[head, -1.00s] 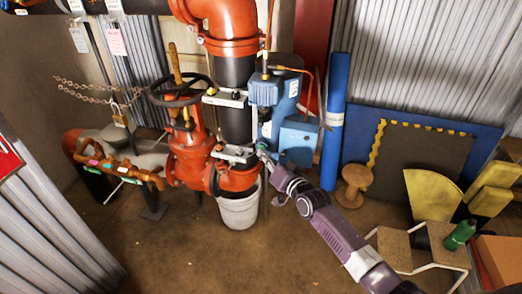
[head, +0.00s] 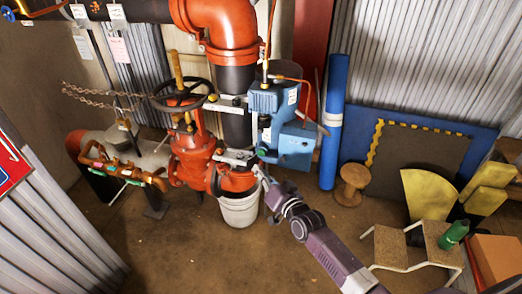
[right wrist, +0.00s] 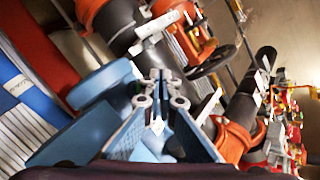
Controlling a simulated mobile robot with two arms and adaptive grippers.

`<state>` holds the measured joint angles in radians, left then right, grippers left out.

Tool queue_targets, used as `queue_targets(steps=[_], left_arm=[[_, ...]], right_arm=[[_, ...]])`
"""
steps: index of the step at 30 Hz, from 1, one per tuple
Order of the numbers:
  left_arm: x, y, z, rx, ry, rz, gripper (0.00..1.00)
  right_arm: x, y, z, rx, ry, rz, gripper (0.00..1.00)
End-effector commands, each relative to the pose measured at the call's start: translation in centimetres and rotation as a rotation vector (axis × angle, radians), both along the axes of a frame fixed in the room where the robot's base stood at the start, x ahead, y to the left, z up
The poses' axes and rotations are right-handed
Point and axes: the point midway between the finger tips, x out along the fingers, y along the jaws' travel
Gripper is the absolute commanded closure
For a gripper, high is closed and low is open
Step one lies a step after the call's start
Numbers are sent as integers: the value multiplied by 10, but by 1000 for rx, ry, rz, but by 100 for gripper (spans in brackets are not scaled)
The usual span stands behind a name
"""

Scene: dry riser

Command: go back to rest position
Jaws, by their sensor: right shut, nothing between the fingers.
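My right gripper (head: 262,172) shows in the head view at the end of the purple and grey arm, just below the blue machine (head: 296,143) clamped beside the dark vertical pipe (head: 236,126). Its fingers are together and hold nothing. In the right wrist view the closed fingers (right wrist: 158,78) point toward the pipework, and the blue machine (right wrist: 92,115) lies close behind and to the left of them. I cannot tell whether they touch it. My left gripper is not in view.
A white bucket (head: 239,210) stands on the floor under the orange valve (head: 192,158), close to my right gripper. A wooden spool (head: 352,184), a blue roll (head: 332,122) and a stool-like frame (head: 392,248) stand to the right. The floor at front centre is clear.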

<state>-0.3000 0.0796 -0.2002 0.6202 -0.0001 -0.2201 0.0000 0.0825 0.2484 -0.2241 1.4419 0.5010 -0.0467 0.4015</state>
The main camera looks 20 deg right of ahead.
Motion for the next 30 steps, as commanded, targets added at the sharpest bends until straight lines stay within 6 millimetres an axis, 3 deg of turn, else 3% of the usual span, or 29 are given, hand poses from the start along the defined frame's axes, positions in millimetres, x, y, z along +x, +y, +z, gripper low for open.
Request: queue_targets(steps=[17,20,23,26,30], left_arm=[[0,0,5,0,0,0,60],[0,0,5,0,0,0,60],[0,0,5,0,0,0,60],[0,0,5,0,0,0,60],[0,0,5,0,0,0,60]], right_arm=[[-7,5,-1,1,1,0,100],[-10,4,-11,-10,18,-1,100],[-22,1,-46,-52,77,-2,100],[-48,-4,-104,-125,178,3,100],[-105,-11,-196,-248,347,29,100]])
